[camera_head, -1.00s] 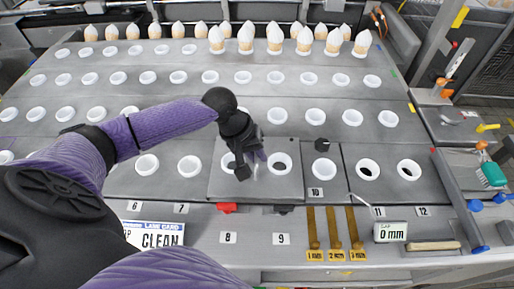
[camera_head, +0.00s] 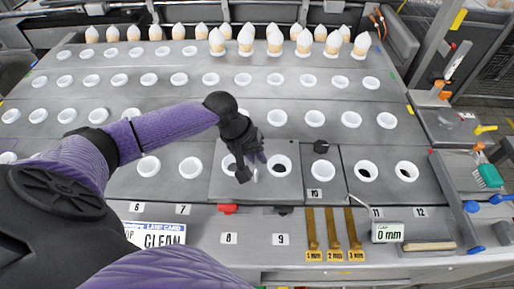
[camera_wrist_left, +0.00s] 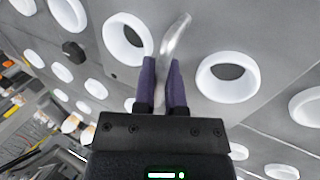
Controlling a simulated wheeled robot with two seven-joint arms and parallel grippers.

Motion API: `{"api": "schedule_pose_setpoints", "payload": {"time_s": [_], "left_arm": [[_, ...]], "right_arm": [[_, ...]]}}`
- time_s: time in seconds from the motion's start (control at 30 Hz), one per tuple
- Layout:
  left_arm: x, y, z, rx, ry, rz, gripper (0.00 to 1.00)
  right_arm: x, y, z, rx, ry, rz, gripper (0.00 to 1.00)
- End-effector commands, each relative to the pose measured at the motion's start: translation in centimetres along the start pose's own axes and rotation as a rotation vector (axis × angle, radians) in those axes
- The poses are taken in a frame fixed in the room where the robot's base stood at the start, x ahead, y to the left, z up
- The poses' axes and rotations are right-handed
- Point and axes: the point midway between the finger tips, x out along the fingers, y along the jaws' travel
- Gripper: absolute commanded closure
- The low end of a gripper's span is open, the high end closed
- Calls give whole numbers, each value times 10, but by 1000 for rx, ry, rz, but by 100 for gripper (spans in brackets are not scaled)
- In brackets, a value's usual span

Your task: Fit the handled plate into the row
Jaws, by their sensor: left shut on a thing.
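The handled plate (camera_head: 223,193) is a grey metal panel with two white-rimmed holes, lying in the front row above labels 8 and 9. It also shows in the left wrist view (camera_wrist_left: 186,100). Its bent silver handle (camera_wrist_left: 174,42) rises between the two holes. My left gripper (camera_head: 250,170) is over the middle of the plate. In the left wrist view, its purple fingers (camera_wrist_left: 161,72) are shut on the handle. The fingers partly hide the plate's left hole in the head view. I cannot tell whether the plate sits fully flush. My right gripper is not in view.
A narrow panel with a black knob (camera_head: 321,146) stands right of the plate, above label 10. A gauge reading 0 mm (camera_head: 388,232) and brass strips (camera_head: 334,228) lie in front. Cones with white tops (camera_head: 275,41) stand in the back rows.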

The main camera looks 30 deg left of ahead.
Motion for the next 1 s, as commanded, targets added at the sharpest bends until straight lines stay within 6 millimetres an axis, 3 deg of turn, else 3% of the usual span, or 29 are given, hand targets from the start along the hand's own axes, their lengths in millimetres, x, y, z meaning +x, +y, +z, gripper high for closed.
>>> {"api": "schedule_pose_setpoints", "payload": {"time_s": [1.0], "left_arm": [[-1, 1, -1, 1, 3, 3, 100]], "right_arm": [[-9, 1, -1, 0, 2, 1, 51]]}}
